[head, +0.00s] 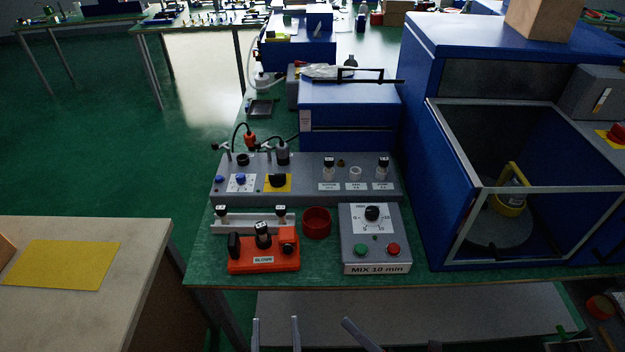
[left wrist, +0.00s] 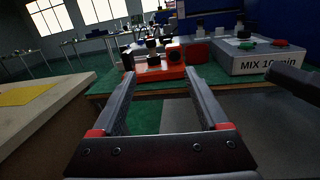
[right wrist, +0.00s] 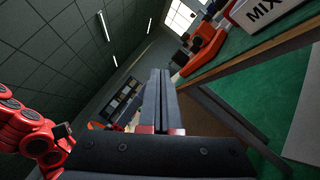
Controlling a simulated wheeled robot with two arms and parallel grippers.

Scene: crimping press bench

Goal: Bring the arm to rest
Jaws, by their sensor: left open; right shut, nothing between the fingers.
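My left gripper (head: 276,322) is at the bottom of the head view, in front of the bench's front edge. Its two fingers are apart with nothing between them, as the left wrist view (left wrist: 158,82) also shows. My right gripper (head: 350,326) is just to its right, its fingers together and slanted. In the right wrist view (right wrist: 159,75) its fingers are closed against each other and empty. Part of it also shows at the right of the left wrist view (left wrist: 292,78).
The green bench holds an orange rack (head: 263,262), a red cup (head: 316,222), the MIX box (head: 375,253) and a grey fixture panel (head: 306,178). A blue open-framed enclosure (head: 440,185) stands right. A pale table (head: 140,240) with a yellow sheet (head: 62,265) is at left.

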